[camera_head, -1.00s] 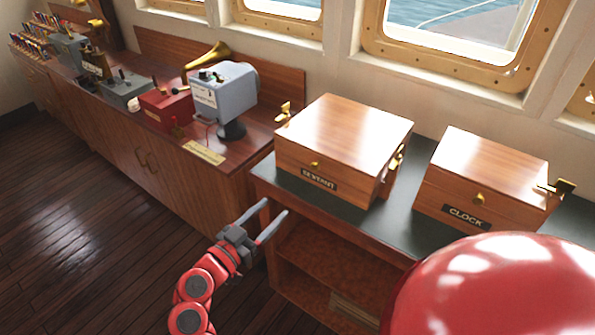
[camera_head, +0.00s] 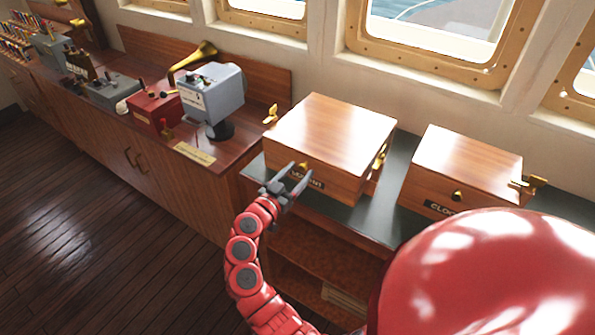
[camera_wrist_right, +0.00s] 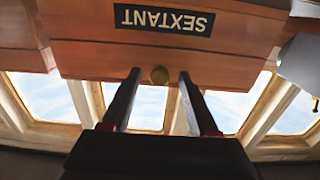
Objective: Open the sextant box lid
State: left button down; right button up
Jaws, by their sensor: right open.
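The sextant box (camera_head: 332,130) is a wooden box standing on the dark green counter top. Its lid is shut. A small brass knob (camera_head: 303,167) is on its front above the SEXTANT label. My right gripper (camera_head: 298,172) is open in front of the box, its fingertips around the height of the knob. In the right wrist view the label (camera_wrist_right: 164,20) appears upside down and the knob (camera_wrist_right: 159,75) shows between the two open fingertips (camera_wrist_right: 160,74). I cannot tell whether the fingers touch the box. My left gripper is not in view.
A similar clock box (camera_head: 465,165) stands to the right on the same counter (camera_head: 375,212). A grey device (camera_head: 212,98) and a red box (camera_head: 155,108) are on the cabinet to the left. Brass-framed windows are behind. Floor at the left is clear.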

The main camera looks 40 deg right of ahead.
grip_shut()
dwell(1.4)
